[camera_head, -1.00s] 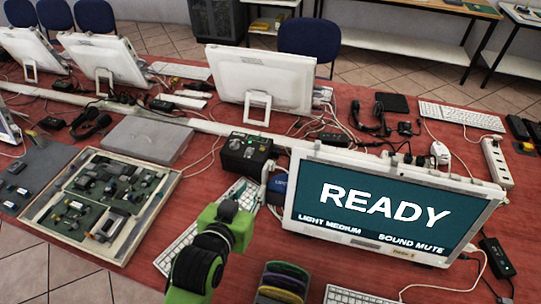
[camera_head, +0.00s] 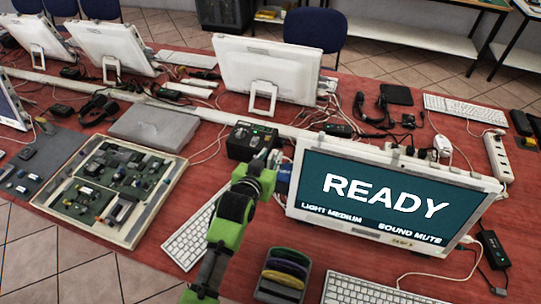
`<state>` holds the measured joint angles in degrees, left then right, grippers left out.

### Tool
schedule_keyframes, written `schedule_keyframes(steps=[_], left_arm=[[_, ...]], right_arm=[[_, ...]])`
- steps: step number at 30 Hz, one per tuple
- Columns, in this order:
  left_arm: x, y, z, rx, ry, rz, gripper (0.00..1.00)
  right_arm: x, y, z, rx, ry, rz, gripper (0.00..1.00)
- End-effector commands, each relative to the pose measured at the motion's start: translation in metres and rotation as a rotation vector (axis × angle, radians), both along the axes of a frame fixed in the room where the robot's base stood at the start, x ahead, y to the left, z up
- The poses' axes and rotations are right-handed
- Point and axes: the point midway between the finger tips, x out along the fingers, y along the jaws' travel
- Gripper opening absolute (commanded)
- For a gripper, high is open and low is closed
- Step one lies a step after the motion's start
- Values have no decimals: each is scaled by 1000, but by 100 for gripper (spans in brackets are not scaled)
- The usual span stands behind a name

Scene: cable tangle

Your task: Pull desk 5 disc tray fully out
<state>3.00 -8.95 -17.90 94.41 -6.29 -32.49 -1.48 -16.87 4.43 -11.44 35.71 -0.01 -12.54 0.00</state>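The white desk monitor (camera_head: 393,239) stands at the right centre; its screen reads READY, LIGHT MEDIUM and SOUND MUTE. A small label on its lower bezel is too blurred to read surely. A small blue part (camera_head: 285,177) shows at its left side; I cannot make out a disc tray there. My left gripper (camera_head: 274,160) is at the monitor's left edge, its fingers small and partly hidden by my green and black wrist. I cannot tell whether it is open or touching anything. My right gripper is not in view.
A black box (camera_head: 249,141) stands just behind my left gripper. A keyboard (camera_head: 190,240) lies left of my arm, and a black rack of coloured sleeves (camera_head: 282,275) stands in front. An open electronics tray (camera_head: 165,200) is at left. Cables lie behind the monitor.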

Motion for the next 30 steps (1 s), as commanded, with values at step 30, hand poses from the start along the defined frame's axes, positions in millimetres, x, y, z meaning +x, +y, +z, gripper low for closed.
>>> schedule_keyframes(steps=[30], left_arm=[[16, 42, 0, 6, -1, 0, 0]], right_arm=[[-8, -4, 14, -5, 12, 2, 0]])
